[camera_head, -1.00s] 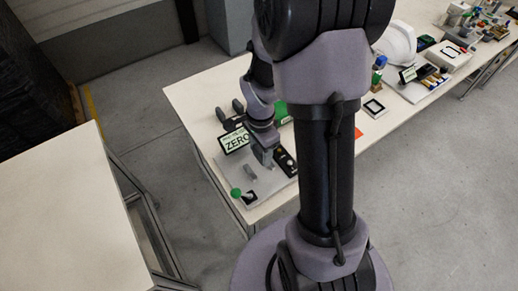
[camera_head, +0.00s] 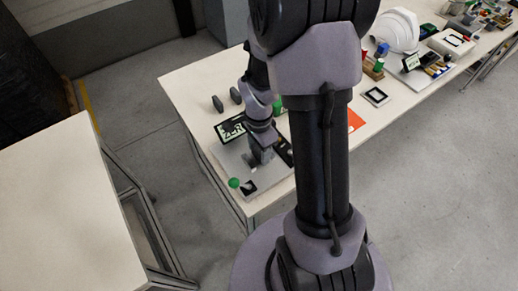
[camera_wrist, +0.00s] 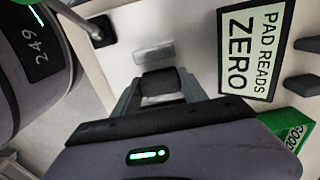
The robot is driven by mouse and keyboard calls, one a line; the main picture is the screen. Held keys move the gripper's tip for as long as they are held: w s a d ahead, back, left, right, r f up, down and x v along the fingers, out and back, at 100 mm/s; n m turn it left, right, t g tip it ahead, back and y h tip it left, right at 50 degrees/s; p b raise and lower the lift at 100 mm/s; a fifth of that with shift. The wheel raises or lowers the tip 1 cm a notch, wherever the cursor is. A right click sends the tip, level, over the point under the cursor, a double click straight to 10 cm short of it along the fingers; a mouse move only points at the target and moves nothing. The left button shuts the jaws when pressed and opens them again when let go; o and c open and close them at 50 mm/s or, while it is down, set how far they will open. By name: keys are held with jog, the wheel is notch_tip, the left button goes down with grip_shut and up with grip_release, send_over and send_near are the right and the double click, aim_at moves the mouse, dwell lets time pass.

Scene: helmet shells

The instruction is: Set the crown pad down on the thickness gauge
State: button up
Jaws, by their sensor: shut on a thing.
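My gripper (camera_wrist: 160,88) is shut on the crown pad (camera_wrist: 160,82), a small dark block between its fingers. In the head view my gripper (camera_head: 260,157) is low over the pale plate of the thickness gauge (camera_head: 228,160). The plate (camera_wrist: 125,65) also shows in the wrist view, with a small grey metal block (camera_wrist: 154,53) just beyond the pad. I cannot tell whether the pad touches the plate. A green ball knob (camera_head: 234,183) is at the plate's front left. The sign reading "PAD READS ZERO" (camera_wrist: 254,48) is partly hidden by my arm in the head view.
Two dark pads (camera_head: 217,103) (camera_head: 236,95) lie on the table behind the sign. A green box marked "GOOD" (camera_wrist: 290,128) stands near the sign. A white helmet shell (camera_head: 397,32) and a small black-framed square (camera_head: 376,96) are farther right. The table's back left is clear.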

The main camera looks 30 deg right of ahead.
jog(key=shift+f, duration=0.3)
jog(key=o, duration=1.4)
